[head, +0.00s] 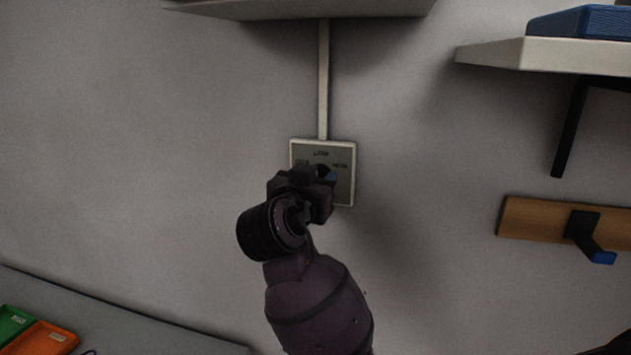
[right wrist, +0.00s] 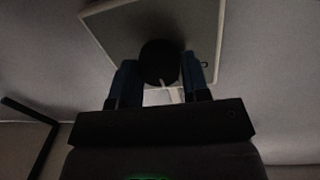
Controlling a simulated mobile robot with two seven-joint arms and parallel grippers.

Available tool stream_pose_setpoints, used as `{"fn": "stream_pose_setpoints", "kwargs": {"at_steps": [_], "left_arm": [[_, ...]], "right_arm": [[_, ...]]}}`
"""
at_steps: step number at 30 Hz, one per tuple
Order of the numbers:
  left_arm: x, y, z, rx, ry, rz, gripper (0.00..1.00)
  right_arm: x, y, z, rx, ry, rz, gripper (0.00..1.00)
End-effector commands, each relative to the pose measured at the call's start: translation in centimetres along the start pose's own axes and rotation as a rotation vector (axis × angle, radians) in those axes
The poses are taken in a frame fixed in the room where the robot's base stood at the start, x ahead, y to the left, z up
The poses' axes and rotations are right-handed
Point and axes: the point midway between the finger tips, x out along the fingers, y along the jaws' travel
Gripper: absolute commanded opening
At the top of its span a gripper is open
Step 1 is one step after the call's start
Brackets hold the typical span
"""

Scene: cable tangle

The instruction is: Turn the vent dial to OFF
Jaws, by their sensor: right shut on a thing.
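The vent dial's square plate (head: 346,188) is on the wall in the head view, with a pale rim and small dark labels along its upper part. My right gripper (head: 325,178) covers its lower left and middle. In the right wrist view, the round black dial (right wrist: 159,62) sits between the two blue-tipped fingers of my right gripper (right wrist: 160,78), which is shut on it. A small pale mark shows at the dial's edge by the fingers. The labels are too small to read surely, so I cannot tell the setting. My left gripper is not in view.
A pale conduit (head: 323,80) runs up from the plate to a box or shelf (head: 300,8). At right are a shelf (head: 540,55) with a blue object and a wooden rail (head: 540,220) with a hook. Green and orange trays (head: 45,338) lie at lower left.

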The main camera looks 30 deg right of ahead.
Motion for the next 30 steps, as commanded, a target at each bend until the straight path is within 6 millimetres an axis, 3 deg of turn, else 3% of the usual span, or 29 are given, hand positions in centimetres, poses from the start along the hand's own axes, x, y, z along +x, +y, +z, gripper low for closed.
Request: {"fn": "stream_pose_setpoints", "kwargs": {"at_steps": [30], "left_arm": [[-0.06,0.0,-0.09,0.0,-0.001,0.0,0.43]], "right_arm": [[-0.01,0.03,0.21,-0.838,0.064,-0.01,0.19]]}}
